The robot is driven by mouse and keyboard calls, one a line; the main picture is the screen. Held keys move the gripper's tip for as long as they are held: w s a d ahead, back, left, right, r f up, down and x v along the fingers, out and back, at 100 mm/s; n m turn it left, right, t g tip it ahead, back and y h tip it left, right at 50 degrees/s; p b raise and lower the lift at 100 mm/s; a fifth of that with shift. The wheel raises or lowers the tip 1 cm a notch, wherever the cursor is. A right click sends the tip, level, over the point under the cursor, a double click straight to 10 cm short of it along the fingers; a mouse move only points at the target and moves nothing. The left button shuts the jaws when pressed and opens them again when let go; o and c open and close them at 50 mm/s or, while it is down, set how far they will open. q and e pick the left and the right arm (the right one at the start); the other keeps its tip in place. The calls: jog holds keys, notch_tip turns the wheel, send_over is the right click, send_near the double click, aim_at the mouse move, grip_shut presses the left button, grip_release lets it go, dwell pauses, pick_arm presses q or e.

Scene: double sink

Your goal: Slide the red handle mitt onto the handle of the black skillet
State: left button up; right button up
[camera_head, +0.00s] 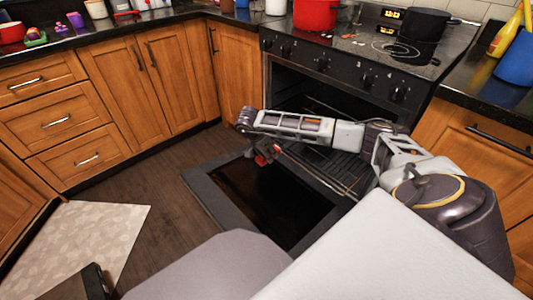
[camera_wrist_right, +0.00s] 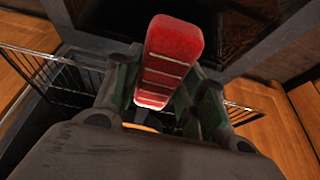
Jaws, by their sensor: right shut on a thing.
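The red handle mitt (camera_wrist_right: 170,55) is between the fingers of my right gripper (camera_wrist_right: 165,100) in the wrist view, with its ribbed part between them and its rounded end sticking out. In the head view the mitt (camera_head: 267,154) is a small red patch at the end of my right arm, above the open oven door, with my right gripper (camera_head: 258,150) shut on it. A black pan (camera_head: 428,24) stands at the back right of the stove; I cannot tell if it is the skillet. My left gripper is not in view.
The oven door (camera_head: 215,197) hangs open below my right arm, and oven racks (camera_head: 338,165) show beside it. A red pot (camera_head: 315,14) is on the stove (camera_head: 375,45). A blue container (camera_head: 515,62) and a yellow bottle (camera_head: 505,35) stand on the right counter.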

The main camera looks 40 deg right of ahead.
aim_at(286, 146)
jog(key=shift+d+f, duration=0.15)
jog(key=shift+f, duration=0.25)
jog(key=shift+b+x, duration=0.55)
jog(key=shift+x, duration=0.2)
jog(key=shift+w+d, duration=0.1)
jog(key=shift+d, duration=1.85)
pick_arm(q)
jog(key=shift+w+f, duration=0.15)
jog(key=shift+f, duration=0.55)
pick_arm(e)
jog(key=shift+w+d, duration=0.15)
jog(key=shift+d, duration=0.75)
jog(key=d, duration=0.2)
jog(key=shift+w+d, duration=0.1)
jog(key=shift+d, duration=0.25)
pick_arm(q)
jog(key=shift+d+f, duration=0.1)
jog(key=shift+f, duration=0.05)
pick_arm(e)
jog(key=shift+d, duration=0.5)
jog(key=shift+w+d, duration=0.1)
jog(key=shift+d, duration=0.25)
